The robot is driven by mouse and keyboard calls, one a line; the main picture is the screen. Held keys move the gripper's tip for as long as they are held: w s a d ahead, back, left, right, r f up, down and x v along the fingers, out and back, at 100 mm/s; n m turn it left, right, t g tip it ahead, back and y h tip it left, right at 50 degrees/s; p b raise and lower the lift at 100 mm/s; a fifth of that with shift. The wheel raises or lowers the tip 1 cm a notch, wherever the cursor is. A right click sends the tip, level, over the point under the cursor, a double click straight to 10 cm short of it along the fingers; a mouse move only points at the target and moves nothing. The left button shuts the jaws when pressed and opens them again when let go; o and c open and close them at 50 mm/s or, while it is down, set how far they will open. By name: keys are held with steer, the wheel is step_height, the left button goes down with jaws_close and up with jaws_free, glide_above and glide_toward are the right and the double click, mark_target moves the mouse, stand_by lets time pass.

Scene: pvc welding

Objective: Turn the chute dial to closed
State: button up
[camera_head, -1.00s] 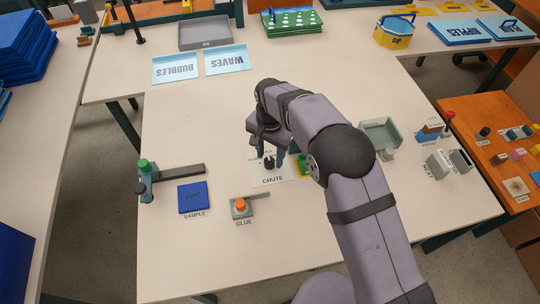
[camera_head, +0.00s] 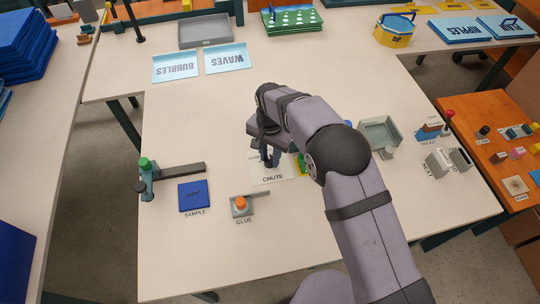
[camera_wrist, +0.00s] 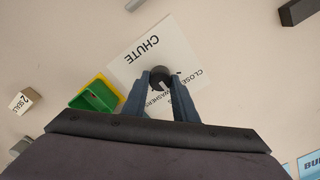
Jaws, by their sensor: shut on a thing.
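The chute dial (camera_wrist: 160,76) is a small dark round knob on a white card (camera_wrist: 128,62) lettered CHUTE. In the wrist view the card also carries the words WASHERS and CLOSE, the latter partly cut off by my finger. My gripper (camera_wrist: 159,86) is shut on the dial, one finger on each side of it. A small light mark shows on the dial, but I cannot tell for sure which label it points to. In the head view my gripper (camera_head: 268,158) stands over the CHUTE card (camera_head: 272,179), and its fingers mostly hide the dial.
A green and yellow container (camera_wrist: 97,95) stands right beside the card. On the table are a blue SAMPLE plate (camera_head: 193,196), an orange-topped GLUE button (camera_head: 241,204), a green-topped fixture (camera_head: 146,165) and a grey tray (camera_head: 381,134). The front of the table is clear.

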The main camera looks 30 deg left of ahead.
mark_target(269, 158)
steer(key=shift+n, duration=0.4)
steer(key=n, duration=0.5)
steer(key=shift+a+n+b, duration=0.15)
steer(key=shift+n+b, duration=0.15)
steer(key=n, duration=0.5)
steer(key=shift+r, duration=0.1)
steer(key=shift+a+n, duration=0.1)
steer(key=shift+n, duration=0.2)
steer(key=o, duration=1)
steer(key=shift+o, duration=0.2)
steer(key=shift+r+b, duration=0.85)
steer(key=shift+r, duration=2.8)
